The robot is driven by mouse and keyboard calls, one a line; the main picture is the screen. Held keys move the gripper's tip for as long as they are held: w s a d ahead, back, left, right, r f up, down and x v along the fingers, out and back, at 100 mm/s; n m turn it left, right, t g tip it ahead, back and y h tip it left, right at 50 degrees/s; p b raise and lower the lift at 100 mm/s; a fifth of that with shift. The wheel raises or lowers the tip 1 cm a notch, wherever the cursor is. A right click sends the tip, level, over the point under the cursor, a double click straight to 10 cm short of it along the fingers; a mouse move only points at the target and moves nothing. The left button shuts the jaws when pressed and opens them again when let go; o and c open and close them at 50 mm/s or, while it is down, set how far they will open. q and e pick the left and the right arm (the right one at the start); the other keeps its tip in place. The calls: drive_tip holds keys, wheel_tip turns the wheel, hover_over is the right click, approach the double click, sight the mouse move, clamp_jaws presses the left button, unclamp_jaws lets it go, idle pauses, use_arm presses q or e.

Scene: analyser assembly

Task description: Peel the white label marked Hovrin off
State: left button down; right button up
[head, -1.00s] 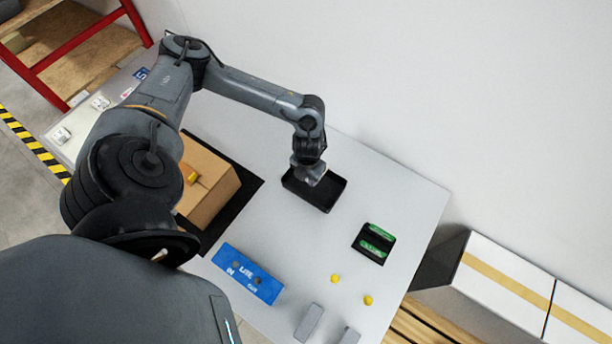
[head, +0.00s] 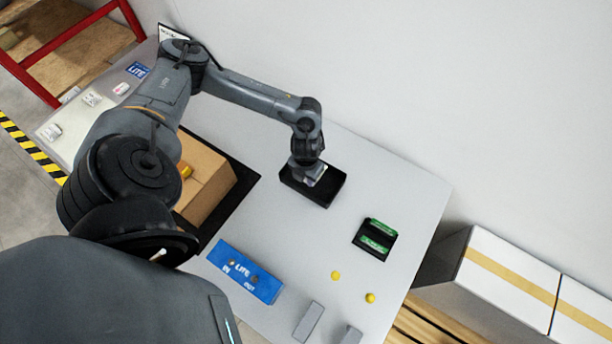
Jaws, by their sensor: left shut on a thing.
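My left gripper (head: 308,177) points down over the black open tray (head: 326,200) on the grey table. It is shut on a small pale thing, largely hidden by the gripper itself; I cannot tell what it is. No lettering reading Hovrin can be made out. Small white pieces (head: 93,98) lie on the pale surface at the left, one with a red mark (head: 121,88), too small to read. My right gripper is not in view.
A cardboard box (head: 207,180) stands on a black mat. The table between tray and blue panel is clear.

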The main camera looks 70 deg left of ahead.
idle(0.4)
use_arm(q)
drive_tip(key=c, duration=0.8)
unclamp_jaws()
drive_tip(key=shift+r, duration=0.15)
drive_tip(key=shift+r+p, duration=2.4)
